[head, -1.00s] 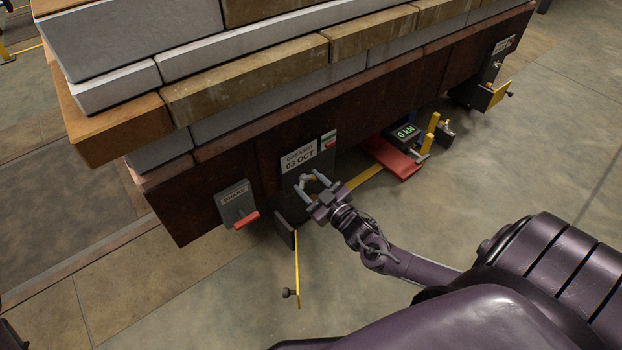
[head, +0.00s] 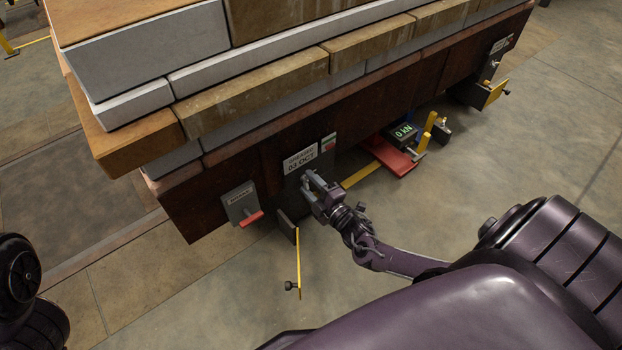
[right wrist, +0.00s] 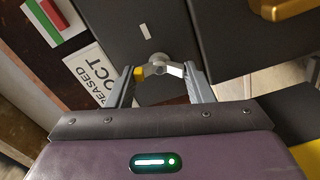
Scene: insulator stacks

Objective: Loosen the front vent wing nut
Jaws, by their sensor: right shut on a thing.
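The wing nut (right wrist: 158,60) shows in the right wrist view as a grey hub with two wings, the left one yellow at its tip. It sits on a dark plate (right wrist: 127,30) with a short white mark above the nut. My right gripper (right wrist: 160,73) has one finger at each wing and is shut on the nut. In the head view my right gripper (head: 313,180) is at the dark plate below the label reading 03 OCT (head: 301,160), and its fingers hide the nut. My left gripper is not in view.
A brake box (head: 240,204) with a red handle is left of the plate. A yellow bar (head: 299,259) with a dark knob sticks out below. A red jack (head: 390,157) with a 0 kN display stands to the right. Stacked slabs (head: 270,68) overhang above. Floor in front is open.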

